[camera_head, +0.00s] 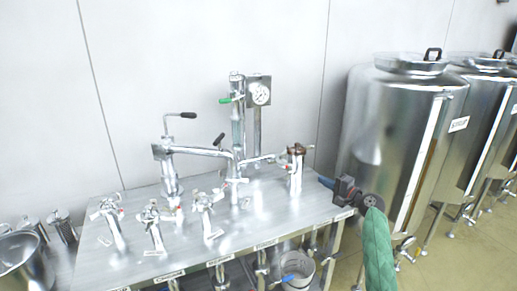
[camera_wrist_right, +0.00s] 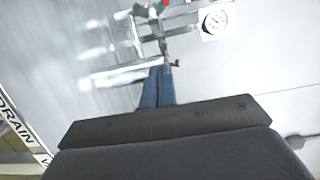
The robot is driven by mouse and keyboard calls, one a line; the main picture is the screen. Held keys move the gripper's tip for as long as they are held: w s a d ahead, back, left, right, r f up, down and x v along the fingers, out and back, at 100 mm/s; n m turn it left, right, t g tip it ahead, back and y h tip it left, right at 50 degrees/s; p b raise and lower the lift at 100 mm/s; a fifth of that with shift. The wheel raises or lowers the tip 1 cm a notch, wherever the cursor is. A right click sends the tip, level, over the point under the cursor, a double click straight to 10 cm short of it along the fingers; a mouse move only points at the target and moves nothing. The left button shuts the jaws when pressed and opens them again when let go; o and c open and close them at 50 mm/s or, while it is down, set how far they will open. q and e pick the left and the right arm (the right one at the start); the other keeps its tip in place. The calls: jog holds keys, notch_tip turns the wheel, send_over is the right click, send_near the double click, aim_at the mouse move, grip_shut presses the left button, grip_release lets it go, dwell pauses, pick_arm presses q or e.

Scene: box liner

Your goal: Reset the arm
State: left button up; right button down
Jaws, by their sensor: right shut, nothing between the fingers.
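My right gripper (camera_head: 326,182) has blue fingers and a dark body, and its arm in a green quilted sleeve comes up from the lower right. It is over the right end of the metal table (camera_head: 270,218), to the right of a steel fitting with a brown top (camera_head: 297,150). In the right wrist view the blue fingers (camera_wrist_right: 158,82) are together with nothing between them. My left gripper and arm are not in view.
Several steel valves (camera_head: 152,215) stand on the table, with lever pipework and a gauge (camera_head: 260,94) at the back. Large steel tanks (camera_head: 395,130) stand at the right. A metal bucket (camera_head: 297,268) is below the table. The wall behind is bare.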

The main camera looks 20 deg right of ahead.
jog(key=s+a+f+n+g+h, duration=0.2)
jog(key=s+a+f+n+g, duration=0.65)
jog(key=s+a+f, duration=1.05)
jog(key=s+a+f+n+g+h, duration=0.1)
jog(key=s+a+n+h, duration=0.15)
jog(key=s, duration=0.75)
jog(key=s+a+f+n+g+h, duration=0.1)
jog(key=s+a+f+n+g, duration=0.15)
jog(key=s, duration=0.65)
jog(key=s+a+f+n+g+h, duration=0.1)
jog(key=s+a+n+h, duration=0.15)
jog(key=s, duration=0.75)
notch_tip(320, 180, down, 23)
jog(key=w+a+y, duration=0.1)
jog(key=w+a, duration=0.1)
jog(key=s+f+g, duration=0.1)
jog(key=s+f, duration=0.2)
jog(key=f, duration=0.7)
jog(key=s+f, duration=0.4)
jog(key=f, duration=0.6)
jog(key=shift+s+a+f+m+g, duration=0.15)
jog(key=shift+a+f+m+g, duration=0.15)
jog(key=shift+a+g, duration=0.15)
jog(key=shift+r, duration=0.1)
